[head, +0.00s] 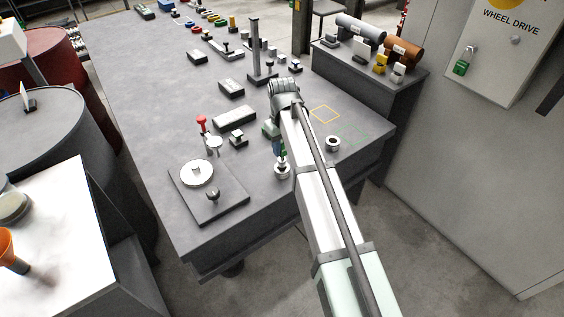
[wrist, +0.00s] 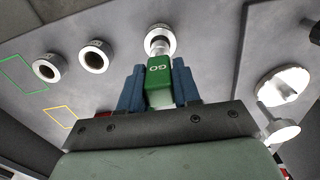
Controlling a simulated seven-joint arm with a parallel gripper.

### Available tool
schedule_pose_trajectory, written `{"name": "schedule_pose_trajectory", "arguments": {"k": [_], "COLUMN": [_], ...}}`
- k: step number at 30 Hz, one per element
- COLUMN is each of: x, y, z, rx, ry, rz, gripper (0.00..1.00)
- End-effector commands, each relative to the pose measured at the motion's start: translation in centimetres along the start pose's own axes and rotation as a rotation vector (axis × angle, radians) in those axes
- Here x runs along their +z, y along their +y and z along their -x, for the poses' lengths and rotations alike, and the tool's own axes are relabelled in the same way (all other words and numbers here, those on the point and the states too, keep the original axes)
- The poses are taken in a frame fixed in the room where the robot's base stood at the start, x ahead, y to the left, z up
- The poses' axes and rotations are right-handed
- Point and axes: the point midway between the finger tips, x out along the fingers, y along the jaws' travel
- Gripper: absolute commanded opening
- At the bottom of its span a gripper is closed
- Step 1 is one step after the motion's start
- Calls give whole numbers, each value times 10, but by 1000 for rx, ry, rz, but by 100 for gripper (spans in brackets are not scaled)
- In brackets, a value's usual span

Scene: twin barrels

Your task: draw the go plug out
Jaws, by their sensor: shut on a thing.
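The go plug has a green handle marked GO (wrist: 159,73) and a silver shaft; in the head view, its green handle (head: 280,149) is partly hidden by my arm. My gripper (wrist: 159,82) has blue fingers shut on the green handle, one on each side; in the head view my gripper (head: 276,135) is above the table's near right part. The silver shaft points into a pale metal ring (wrist: 167,33), which also shows in the head view (head: 282,173). The shaft end is at the ring's bore; how deep it sits cannot be told.
Other rings (wrist: 46,67) (wrist: 96,56) stand beside it; one shows in the head view (head: 333,144). A yellow outline (head: 325,114) and a green outline (wrist: 20,73) mark bare tabletop. A plate with a round disc (head: 197,173) lies left. A tall post stand (head: 256,50) is behind.

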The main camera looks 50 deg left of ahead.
Motion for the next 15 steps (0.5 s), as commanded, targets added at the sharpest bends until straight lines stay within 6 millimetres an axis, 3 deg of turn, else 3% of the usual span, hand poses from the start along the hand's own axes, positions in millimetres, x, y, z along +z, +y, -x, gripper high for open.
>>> {"name": "schedule_pose_trajectory", "arguments": {"k": [15], "x": [0], "y": [0], "z": [21], "rx": [0], "ry": [1], "rz": [0], "gripper": [0]}}
